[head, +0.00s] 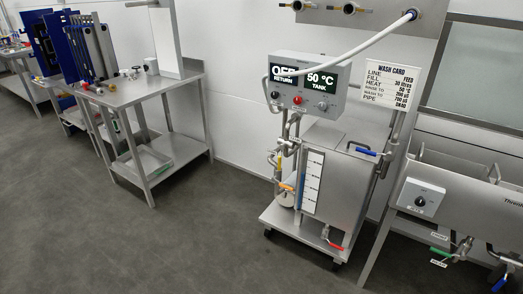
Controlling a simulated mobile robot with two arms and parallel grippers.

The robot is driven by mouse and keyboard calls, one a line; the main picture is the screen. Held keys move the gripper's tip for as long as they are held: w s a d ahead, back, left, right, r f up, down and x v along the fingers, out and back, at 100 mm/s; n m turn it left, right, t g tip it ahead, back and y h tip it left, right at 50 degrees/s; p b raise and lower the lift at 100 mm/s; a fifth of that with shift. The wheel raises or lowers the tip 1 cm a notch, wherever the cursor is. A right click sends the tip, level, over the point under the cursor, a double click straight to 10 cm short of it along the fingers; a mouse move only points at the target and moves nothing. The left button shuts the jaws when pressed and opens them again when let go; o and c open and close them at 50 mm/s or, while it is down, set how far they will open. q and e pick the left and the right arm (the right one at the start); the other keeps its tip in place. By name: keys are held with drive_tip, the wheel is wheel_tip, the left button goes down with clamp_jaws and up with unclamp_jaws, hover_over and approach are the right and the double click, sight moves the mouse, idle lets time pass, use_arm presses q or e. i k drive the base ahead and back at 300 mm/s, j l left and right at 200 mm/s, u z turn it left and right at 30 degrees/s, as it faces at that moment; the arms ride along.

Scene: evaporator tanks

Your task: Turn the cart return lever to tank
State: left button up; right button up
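The steel wash cart (330,190) stands on wheels right of centre in the head view. Its control box (307,84) has a display reading "OFF RETURN" and "50 °C TANK", with a red button below. Several coloured levers show on the cart: a blue one (366,152) at the upper right of the tank, an orange one (287,187) on the left pipework, and a red one (335,245) low at the front. I cannot tell from their labels which is the return lever. Neither of my grippers is in view.
A steel sink (470,185) with a control box is close on the right. A steel table (135,92) stands left. The grey floor (130,250) in front is clear.

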sight(282, 146)
drive_tip(key=i+j+u, duration=0.1)
drive_tip(key=i+u, duration=0.15)
drive_tip(key=i, duration=0.75)
drive_tip(key=i+u, duration=0.25)
drive_tip(key=i, duration=0.75)
drive_tip(key=i+j+z, duration=0.2)
drive_tip(key=i+z, duration=0.15)
drive_tip(key=i+j+z, duration=0.4)
drive_tip(key=i+l, duration=0.05)
drive_tip(key=l, duration=0.05)
